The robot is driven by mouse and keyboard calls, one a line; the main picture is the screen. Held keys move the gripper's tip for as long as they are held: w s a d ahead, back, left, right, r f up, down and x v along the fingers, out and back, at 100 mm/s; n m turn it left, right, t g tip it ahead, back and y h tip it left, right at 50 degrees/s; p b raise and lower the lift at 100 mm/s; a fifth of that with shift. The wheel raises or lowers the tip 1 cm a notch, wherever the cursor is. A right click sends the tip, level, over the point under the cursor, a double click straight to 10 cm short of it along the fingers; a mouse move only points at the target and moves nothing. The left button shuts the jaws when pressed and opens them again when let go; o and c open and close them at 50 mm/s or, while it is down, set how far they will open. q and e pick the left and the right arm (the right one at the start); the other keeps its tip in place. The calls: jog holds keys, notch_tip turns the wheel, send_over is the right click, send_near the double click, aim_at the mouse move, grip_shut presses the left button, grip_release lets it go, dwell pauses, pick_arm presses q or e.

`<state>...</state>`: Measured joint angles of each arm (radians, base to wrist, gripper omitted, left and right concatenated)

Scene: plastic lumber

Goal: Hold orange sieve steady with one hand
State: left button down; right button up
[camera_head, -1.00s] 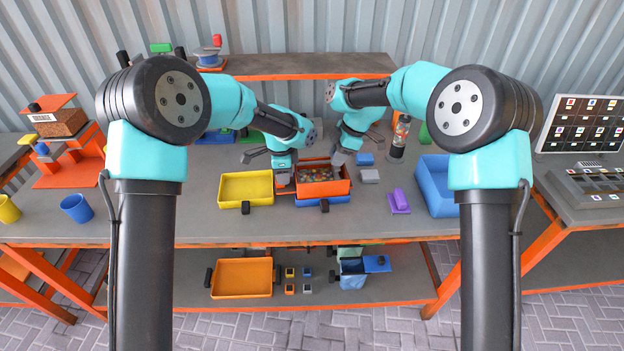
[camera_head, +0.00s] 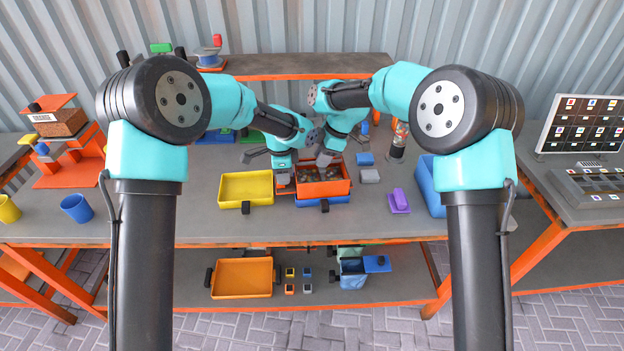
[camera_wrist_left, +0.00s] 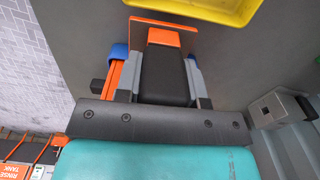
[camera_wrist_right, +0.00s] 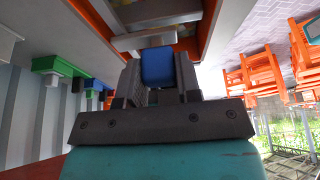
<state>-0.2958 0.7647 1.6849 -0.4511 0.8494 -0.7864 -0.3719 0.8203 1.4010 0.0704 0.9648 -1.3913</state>
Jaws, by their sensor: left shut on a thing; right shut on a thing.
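The orange sieve (camera_head: 323,190) sits on a blue tray (camera_head: 312,202) in the middle of the table, with mixed dark and coloured bits inside. My left gripper (camera_head: 284,179) is at the sieve's left side, shut on its orange wall. In the left wrist view, an orange part (camera_wrist_left: 165,36) shows at the fingertips. My right gripper (camera_head: 325,158) is over the back of the sieve. In the right wrist view, it is shut on a blue piece (camera_wrist_right: 158,67); a silvery bar shows beyond it. The head view hides this piece.
A yellow tray (camera_head: 246,187) stands just left of the sieve. A grey block (camera_head: 370,176), a purple piece (camera_head: 399,201), a bottle (camera_head: 399,140) and a blue bin (camera_head: 430,187) stand to the right. The front strip of the table is clear.

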jog(key=shift+s+a, duration=0.15)
jog(key=shift+a, duration=0.8)
jog(key=o, duration=1)
jog(key=shift+o, duration=0.2)
notch_tip(320, 180, up, 7)
